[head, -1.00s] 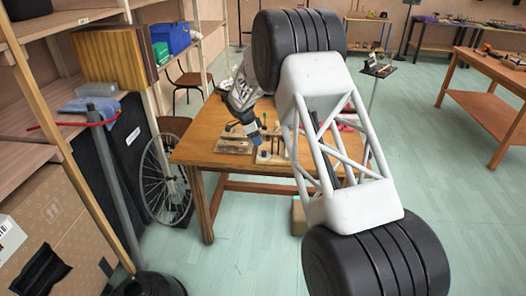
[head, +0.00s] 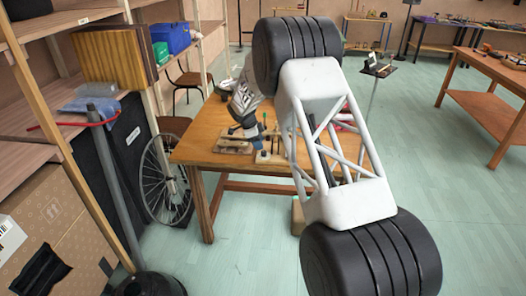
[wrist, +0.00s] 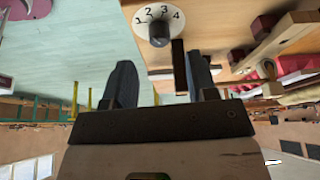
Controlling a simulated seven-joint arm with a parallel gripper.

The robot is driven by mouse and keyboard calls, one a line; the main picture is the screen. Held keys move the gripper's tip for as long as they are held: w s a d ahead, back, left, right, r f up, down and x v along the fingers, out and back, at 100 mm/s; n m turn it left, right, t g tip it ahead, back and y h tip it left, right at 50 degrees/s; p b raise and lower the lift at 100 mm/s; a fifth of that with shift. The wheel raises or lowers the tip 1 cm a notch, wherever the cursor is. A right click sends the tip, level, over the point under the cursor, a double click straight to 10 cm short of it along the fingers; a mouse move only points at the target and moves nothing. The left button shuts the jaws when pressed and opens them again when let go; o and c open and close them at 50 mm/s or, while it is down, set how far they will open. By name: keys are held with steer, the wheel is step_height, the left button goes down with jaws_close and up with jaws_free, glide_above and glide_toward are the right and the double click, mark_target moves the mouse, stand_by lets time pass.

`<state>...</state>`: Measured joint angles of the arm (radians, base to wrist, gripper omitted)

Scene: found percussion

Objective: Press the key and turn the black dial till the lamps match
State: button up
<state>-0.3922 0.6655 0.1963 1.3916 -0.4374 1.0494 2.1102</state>
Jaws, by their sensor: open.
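The black dial (wrist: 159,33) is at the top of the wrist view, on a white round plate numbered 1 to 4. I cannot tell which number it points to. My gripper (wrist: 160,80) has its two dark fingers wide apart, with nothing held between them. The dial appears beyond the fingertips, apart from them. A narrow dark bar (wrist: 180,66) shows beside the right finger; I cannot tell whether it is the key. In the head view my gripper (head: 245,124) is low over the wooden table, near small boards. I cannot make out the lamps.
A wooden board with fittings (head: 234,145) lies on the table (head: 196,150) to the left of another board (head: 268,158). Dark red blocks (wrist: 263,26) and pinkish red things (wrist: 295,64) are at the right in the wrist view. Shelves and a wheel (head: 160,180) stand left of the table.

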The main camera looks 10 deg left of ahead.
mark_target(264, 151)
steer(key=shift+x, duration=2.5)
steer(key=c, duration=0.9)
